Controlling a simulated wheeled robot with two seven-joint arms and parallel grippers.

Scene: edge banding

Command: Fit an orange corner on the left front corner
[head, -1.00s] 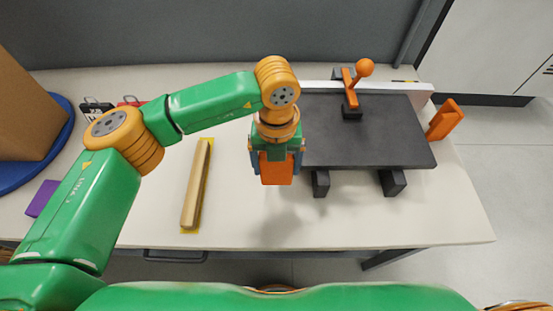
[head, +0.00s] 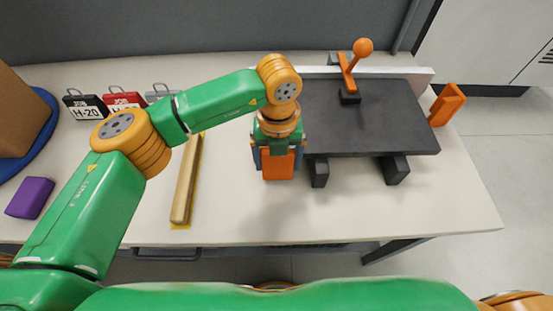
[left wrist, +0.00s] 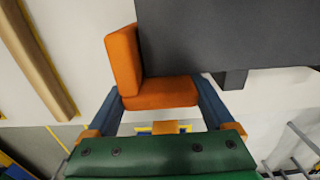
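The dark grey panel (head: 370,130) lies flat on black supports at the right of the table. My left gripper (head: 279,165) is at its left front corner, pointing down. It is shut on an orange corner (left wrist: 160,92), an L-shaped piece gripped between the blue fingers (left wrist: 164,108). In the left wrist view, the panel's corner (left wrist: 160,60) lies inside the angle of the L, one arm along each edge. I cannot tell whether it is fully seated. Another orange piece (head: 447,104) stands at the panel's right side. My right gripper is not in view.
An orange clamp (head: 349,72) with a ball handle presses on the panel's back. A wooden bar (head: 186,185) lies on a yellow-edged strip to the left. A purple block (head: 30,198), job tags (head: 87,106) and a cardboard box (head: 15,110) are further left. The front table area is clear.

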